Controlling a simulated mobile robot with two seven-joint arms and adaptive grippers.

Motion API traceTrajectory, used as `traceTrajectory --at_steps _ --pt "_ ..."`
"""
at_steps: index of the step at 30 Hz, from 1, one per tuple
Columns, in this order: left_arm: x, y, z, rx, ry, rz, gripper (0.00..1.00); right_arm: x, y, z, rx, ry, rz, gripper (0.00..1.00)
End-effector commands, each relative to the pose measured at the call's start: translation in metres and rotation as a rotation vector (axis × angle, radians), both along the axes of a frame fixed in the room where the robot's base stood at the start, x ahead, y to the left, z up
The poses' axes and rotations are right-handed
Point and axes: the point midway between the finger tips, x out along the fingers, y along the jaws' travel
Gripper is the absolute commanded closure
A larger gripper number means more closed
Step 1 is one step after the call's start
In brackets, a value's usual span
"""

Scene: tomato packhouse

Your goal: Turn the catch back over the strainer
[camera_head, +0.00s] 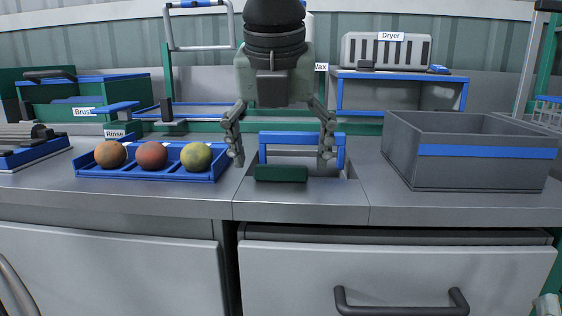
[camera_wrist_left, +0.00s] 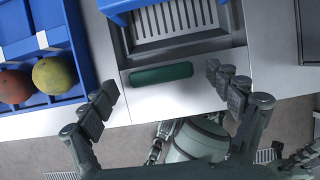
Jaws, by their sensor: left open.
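The dark green catch (camera_head: 281,173) is a short bar lying flat on the steel bench at the front edge of the strainer's recess. It also shows in the left wrist view (camera_wrist_left: 161,73). The strainer (camera_wrist_left: 172,20) is a slotted metal grid behind it, with a blue frame (camera_head: 302,137) standing at its back. My left gripper (camera_head: 282,160) points down over this spot, its fingers spread wide to either side of the catch and apart from it. Only a small pale piece, perhaps of my right arm, shows at the lower right corner of the head view.
A blue tray (camera_head: 199,172) with several round fruits stands left of the catch. A grey crate (camera_head: 470,172) with a blue band stands to the right. The Dryer (camera_head: 386,50) is behind, and a drawer handle (camera_head: 401,303) sticks out below the bench. Bare bench lies around the recess.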

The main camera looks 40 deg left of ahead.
Motion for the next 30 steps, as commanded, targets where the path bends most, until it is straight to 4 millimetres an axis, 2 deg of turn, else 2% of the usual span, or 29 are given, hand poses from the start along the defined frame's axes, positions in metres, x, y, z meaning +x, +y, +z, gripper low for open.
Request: traceTrajectory --at_steps 10,22,30 --pt "0.0022 0.0013 -0.0059 0.000 0.000 0.000 0.10 -0.0007 -0.0008 0.0018 0.004 -0.012 -0.002 0.60" --pt "0.0021 0.0013 -0.0056 0.000 0.000 0.000 0.59 -0.0006 -0.0007 0.0014 0.004 -0.011 -0.002 0.60" --pt "0.0019 0.0015 -0.0058 0.000 -0.001 -0.023 0.60 -0.0013 -0.0011 0.0009 0.006 -0.018 -0.002 0.60"
